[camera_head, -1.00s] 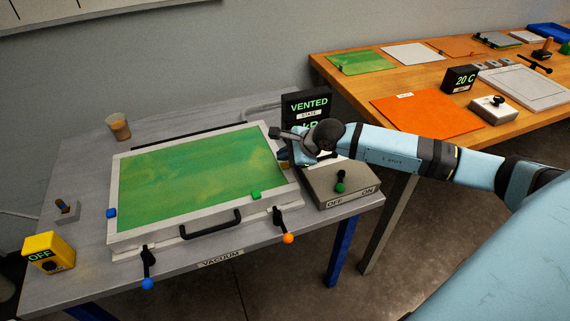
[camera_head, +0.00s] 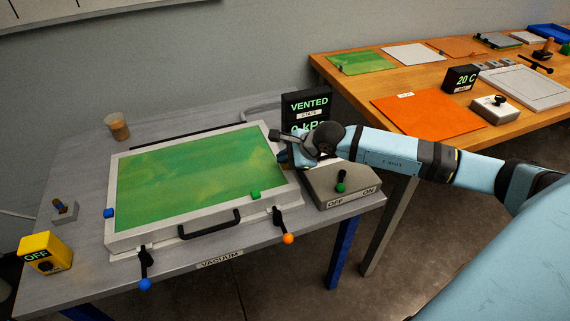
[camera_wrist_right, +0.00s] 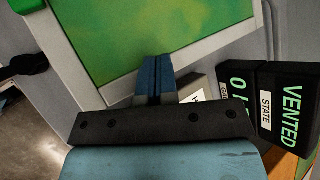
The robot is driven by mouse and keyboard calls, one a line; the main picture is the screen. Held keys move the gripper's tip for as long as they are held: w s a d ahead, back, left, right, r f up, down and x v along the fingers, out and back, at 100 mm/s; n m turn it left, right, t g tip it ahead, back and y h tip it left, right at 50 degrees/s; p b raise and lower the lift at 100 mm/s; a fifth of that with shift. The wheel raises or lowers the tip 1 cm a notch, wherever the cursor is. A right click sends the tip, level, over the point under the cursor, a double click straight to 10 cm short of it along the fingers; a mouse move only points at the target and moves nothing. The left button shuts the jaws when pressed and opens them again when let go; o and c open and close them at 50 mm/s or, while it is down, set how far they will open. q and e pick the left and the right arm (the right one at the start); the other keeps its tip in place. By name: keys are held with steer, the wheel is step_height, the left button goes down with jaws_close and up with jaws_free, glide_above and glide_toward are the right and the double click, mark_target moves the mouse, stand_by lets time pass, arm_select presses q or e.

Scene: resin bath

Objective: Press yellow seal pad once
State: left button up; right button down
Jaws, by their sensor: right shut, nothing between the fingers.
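I cannot make out a yellow seal pad in either view; the spot under my right gripper is hidden. The framed tray (camera_head: 183,229) with a green surface (camera_head: 195,172) lies on the grey bench. A blue pad (camera_head: 109,213) sits at its left edge and a green pad (camera_head: 255,195) at its front edge. My right gripper (camera_head: 283,157) is at the tray's right edge. In the right wrist view its blue fingers (camera_wrist_right: 155,72) are together and empty, over the frame edge beside the green surface. Whether they touch anything I cannot tell. My left gripper is not in view.
A black display (camera_head: 305,103) reading VENTED stands behind my right gripper. A grey OFF/ON box (camera_head: 340,188) is at the right. Blue (camera_head: 145,284) and orange (camera_head: 288,238) knobbed levers stick out in front. A yellow OFF box (camera_head: 46,253) and a cup (camera_head: 117,127) stand left.

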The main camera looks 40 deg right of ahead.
steer(key=shift+f, duration=0.35)
steer(key=shift+r, duration=0.1)
stand_by(0.4)
steer(key=shift+r, duration=0.8)
steer(key=shift+r, duration=0.2)
